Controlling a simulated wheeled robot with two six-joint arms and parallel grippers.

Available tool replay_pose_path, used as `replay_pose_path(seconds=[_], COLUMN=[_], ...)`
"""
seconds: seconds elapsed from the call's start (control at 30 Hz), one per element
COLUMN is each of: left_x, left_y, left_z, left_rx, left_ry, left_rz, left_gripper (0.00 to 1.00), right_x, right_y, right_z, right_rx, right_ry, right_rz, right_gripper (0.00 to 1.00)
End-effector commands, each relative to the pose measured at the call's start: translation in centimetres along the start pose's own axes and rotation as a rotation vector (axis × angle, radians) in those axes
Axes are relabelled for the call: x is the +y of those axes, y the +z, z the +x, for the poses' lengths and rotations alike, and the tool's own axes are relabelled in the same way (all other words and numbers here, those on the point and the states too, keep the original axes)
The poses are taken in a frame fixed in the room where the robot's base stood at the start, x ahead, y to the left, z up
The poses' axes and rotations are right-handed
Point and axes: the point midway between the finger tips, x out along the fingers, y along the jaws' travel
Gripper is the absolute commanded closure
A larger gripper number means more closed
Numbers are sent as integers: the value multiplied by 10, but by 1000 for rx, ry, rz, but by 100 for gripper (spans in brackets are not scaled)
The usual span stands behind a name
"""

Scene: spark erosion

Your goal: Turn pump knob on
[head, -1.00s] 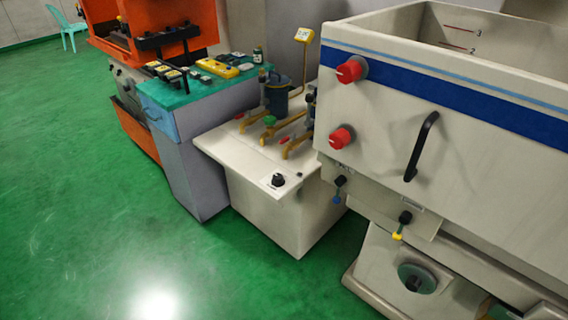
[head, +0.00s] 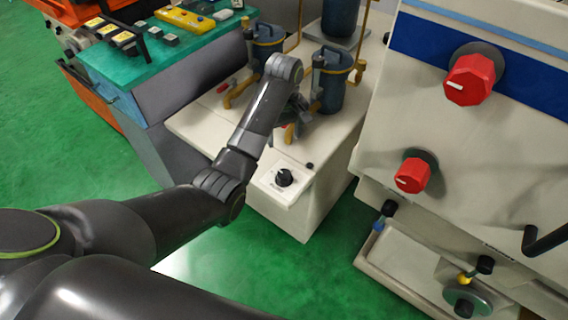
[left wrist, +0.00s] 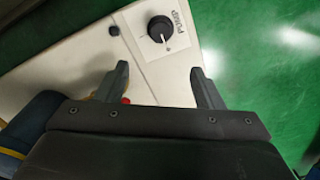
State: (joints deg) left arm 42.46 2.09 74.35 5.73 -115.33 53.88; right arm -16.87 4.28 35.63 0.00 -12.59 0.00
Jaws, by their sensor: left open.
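The pump knob is a small black round knob (head: 285,177) on a white plate at the front corner of the pale cabinet top. In the left wrist view the knob (left wrist: 160,29) sits beside the lettering "PUMP", a little beyond the fingertips. My left gripper (left wrist: 157,69) is open, its two fingers apart with nothing held between them, and the knob lies ahead of the gap. In the head view my left arm reaches over the cabinet and its wrist link largely hides the gripper. My right gripper does not show.
Blue canisters (head: 332,82) with yellow pipes stand behind on the cabinet top (head: 205,125). The large pale machine on the right carries two red knobs (head: 470,80). A teal-topped bench (head: 150,65) holds switches at the left. Green floor is clear in front.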

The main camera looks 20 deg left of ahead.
Motion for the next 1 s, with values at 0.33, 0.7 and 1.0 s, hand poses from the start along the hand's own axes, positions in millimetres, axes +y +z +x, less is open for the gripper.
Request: replay_pose_path(seconds=[0.33,0.7,1.0], left_x=[-1,-1,0], left_y=[1,1,0], left_z=[50,131,168], left_rx=[-5,-3,-1], left_ry=[-4,-3,-1], left_rz=[1,2,2], left_gripper=[39,39,39], right_x=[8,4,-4], right_y=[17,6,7], right_z=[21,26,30], right_rx=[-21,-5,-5], right_ry=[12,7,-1], right_rz=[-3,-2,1], right_gripper=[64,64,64])
